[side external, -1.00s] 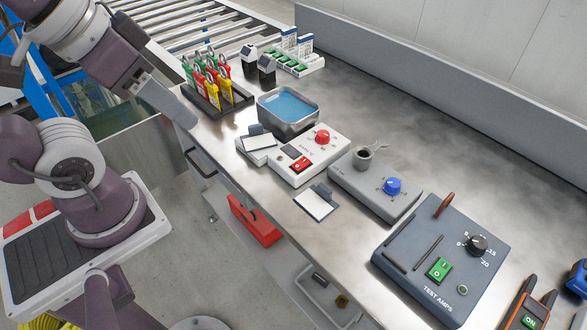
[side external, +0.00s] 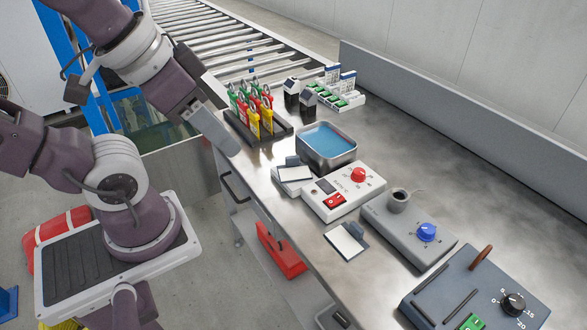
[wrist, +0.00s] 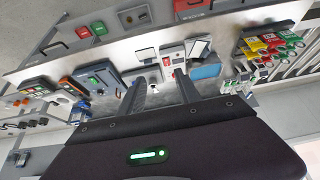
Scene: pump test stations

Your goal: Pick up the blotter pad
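Two white pads with dark clip-like tops lie on the metal bench, and I cannot tell for certain which is the blotter pad. One pad (side external: 295,174) is beside the white tester, near the blue-filled tray; it also shows in the wrist view (wrist: 199,48).
A rack of red, yellow and green tags (side external: 256,118) stands near my gripper. The metal tray of blue liquid (side external: 325,143), white tester (side external: 345,190), grey station with blue knob (side external: 410,230) and dark test box (side external: 475,292) line the bench. The bench behind them is clear.

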